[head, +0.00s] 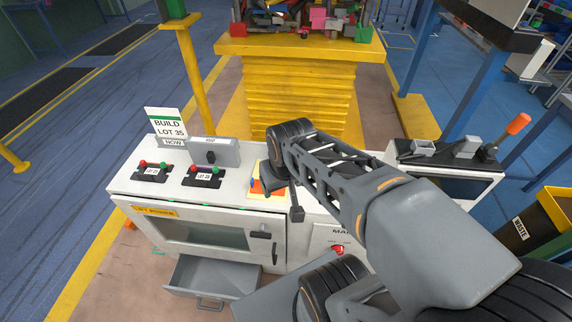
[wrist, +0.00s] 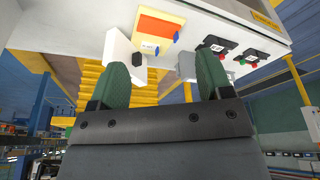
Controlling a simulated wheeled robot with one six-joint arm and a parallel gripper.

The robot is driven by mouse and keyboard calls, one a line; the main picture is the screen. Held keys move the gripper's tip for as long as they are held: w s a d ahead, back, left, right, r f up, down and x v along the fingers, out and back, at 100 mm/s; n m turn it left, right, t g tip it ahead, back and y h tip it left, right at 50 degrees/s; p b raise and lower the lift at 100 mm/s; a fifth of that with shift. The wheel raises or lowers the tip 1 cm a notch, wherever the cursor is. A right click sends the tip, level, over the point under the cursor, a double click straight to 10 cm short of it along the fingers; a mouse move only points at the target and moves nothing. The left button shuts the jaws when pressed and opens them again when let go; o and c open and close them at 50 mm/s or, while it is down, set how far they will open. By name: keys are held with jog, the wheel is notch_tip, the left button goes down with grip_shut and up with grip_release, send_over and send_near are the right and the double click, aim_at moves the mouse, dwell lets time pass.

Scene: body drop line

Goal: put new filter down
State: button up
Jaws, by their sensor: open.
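A flat orange pad in a pale yellow frame (head: 268,180), which looks like the filter, lies on the white machine top. In the wrist view the orange pad (wrist: 160,28) shows a small white label and blue corner bits, beyond my fingertips. My gripper (wrist: 168,75) is open, its two green-padded fingers wide apart with nothing seen between them. In the head view my arm and gripper (head: 283,198) are over the pad's right side and hide part of it. I cannot tell the exact height of the fingers above the top.
A white box (wrist: 118,48) stands beside the pad. Two dark button panels (head: 204,176) and a grey box (head: 210,152) stand left on the machine top (head: 235,196). A lower drawer (head: 214,282) is open.

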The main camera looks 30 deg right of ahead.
jog(key=w+d+f+n+g, duration=0.1)
jog(key=w+d+g, duration=0.1)
jog(key=w+d, duration=0.85)
jog(key=w+d+f+n+g, duration=0.1)
jog(key=w+d, duration=0.5)
jog(key=w, duration=1)
jog(key=shift+n, duration=0.4)
jog(key=f, duration=0.7)
jog(key=shift+s+a+f+p, duration=0.1)
jog(key=shift+s+f+p, duration=0.1)
jog(key=shift+f+p, duration=0.2)
jog(key=shift+d+f+p, duration=0.15)
jog(key=shift+f+p, duration=0.3)
jog(key=shift+f, duration=0.7)
jog(key=shift+d+f+p, duration=0.1)
jog(key=shift+f+p, duration=0.35)
jog(key=shift+f, duration=1.2)
jog(key=shift+f, duration=0.25)
